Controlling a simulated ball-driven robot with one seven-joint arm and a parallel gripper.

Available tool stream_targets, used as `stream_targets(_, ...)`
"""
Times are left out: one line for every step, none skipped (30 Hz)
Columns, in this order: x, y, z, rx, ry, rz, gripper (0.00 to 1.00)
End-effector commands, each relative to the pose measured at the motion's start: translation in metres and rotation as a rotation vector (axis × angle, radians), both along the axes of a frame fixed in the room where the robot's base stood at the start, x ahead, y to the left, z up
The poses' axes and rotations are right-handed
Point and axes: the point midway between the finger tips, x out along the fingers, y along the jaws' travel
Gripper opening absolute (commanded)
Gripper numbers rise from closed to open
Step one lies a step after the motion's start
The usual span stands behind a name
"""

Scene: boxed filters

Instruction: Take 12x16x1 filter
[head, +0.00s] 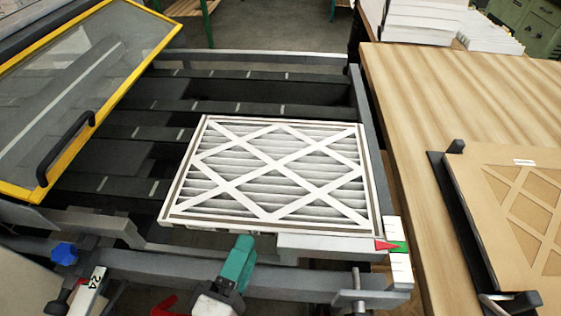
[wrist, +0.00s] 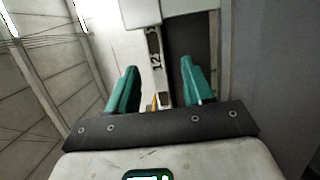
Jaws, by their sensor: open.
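A flat pleated filter (head: 268,172) with a white lattice face and light frame lies on the dark slatted machine bed in the head view. No size marking on it is readable. My gripper (head: 236,262) shows a teal finger just below the filter's near edge; I cannot tell whether it touches. In the wrist view my gripper (wrist: 159,68) has its two teal fingers spread apart. I cannot tell whether that strip is part of the filter.
A yellow-framed clear guard (head: 70,80) stands raised at left. A wooden table (head: 440,90) at right holds a brown lattice-faced panel (head: 520,215) in a black holder and white stacks (head: 425,22) at the back. A metal rail (head: 290,275) runs along the near side.

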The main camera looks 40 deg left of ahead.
Motion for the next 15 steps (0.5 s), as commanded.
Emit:
stream_targets(0.005,0.001,0.001,0.0,0.0,-0.002,0.51)
stream_targets(0.007,0.002,0.001,0.0,0.001,-0.001,0.51)
stream_targets(0.009,0.003,0.0,0.0,0.001,0.0,0.51)
stream_targets(0.011,0.003,0.0,-0.001,0.002,0.0,0.51)
stream_targets(0.013,0.003,0.001,-0.001,0.002,-0.001,0.51)
stream_targets(0.016,0.004,0.002,0.0,0.002,-0.002,0.51)
stream_targets(0.019,0.005,0.003,0.0,0.002,-0.003,0.51)
stream_targets(0.022,0.006,0.004,0.001,0.002,-0.002,0.51)
stream_targets(0.028,0.008,0.006,0.001,0.002,-0.003,0.51)
stream_targets(0.033,0.009,0.007,0.001,0.002,-0.003,0.51)
stream_targets(0.037,0.01,0.007,0.001,0.002,-0.003,0.51)
stream_targets(0.043,0.011,0.008,0.0,0.003,-0.003,0.51)
stream_targets(0.047,0.013,0.006,0.0,0.002,-0.003,0.51)
stream_targets(0.05,0.014,0.006,0.001,0.002,-0.003,0.51)
stream_targets(0.054,0.015,0.006,0.0,0.002,-0.003,0.51)
